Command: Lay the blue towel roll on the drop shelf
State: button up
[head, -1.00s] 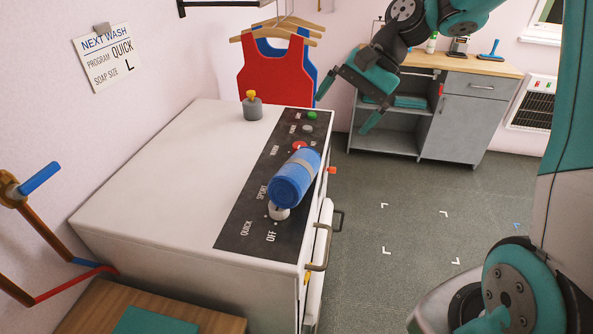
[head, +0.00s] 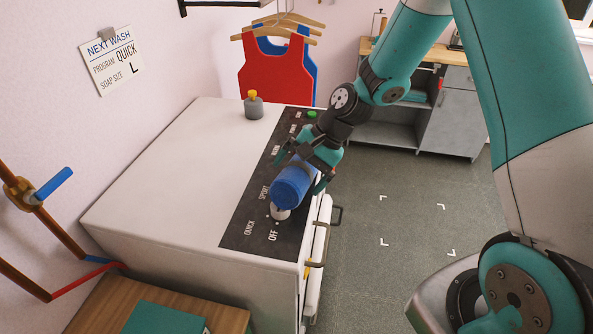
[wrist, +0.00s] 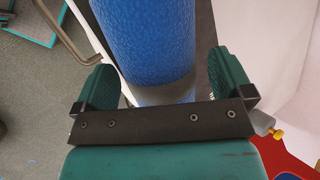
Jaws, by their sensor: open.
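The blue towel roll (head: 290,190) lies on the dark control panel of the white machine, beside the round OFF/QUICK knob (head: 280,213). My gripper (head: 299,177) is over the roll, its fingers open on either side and the roll between them. The roll also shows in the wrist view (wrist: 155,40), with a pale band near my palm and gaps on both sides between it and the fingers. My gripper's far end hides part of the roll and the panel buttons. I cannot tell which surface is the drop shelf; a wooden top (head: 222,320) stands at lower left.
A grey bottle with a yellow cap (head: 253,107) stands on the white machine (head: 165,165). Red and blue vests (head: 275,72) hang behind it. A door handle (head: 325,235) sticks out at the machine's front. A grey cabinet (head: 455,120) stands at the back; the floor between is clear.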

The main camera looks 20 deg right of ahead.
jog(key=shift+a+f, duration=0.3)
jog(key=shift+f, duration=0.15)
jog(key=shift+c, duration=0.2)
jog(key=c, duration=1)
jog(key=shift+c, duration=0.7)
jog(key=shift+r, duration=0.15)
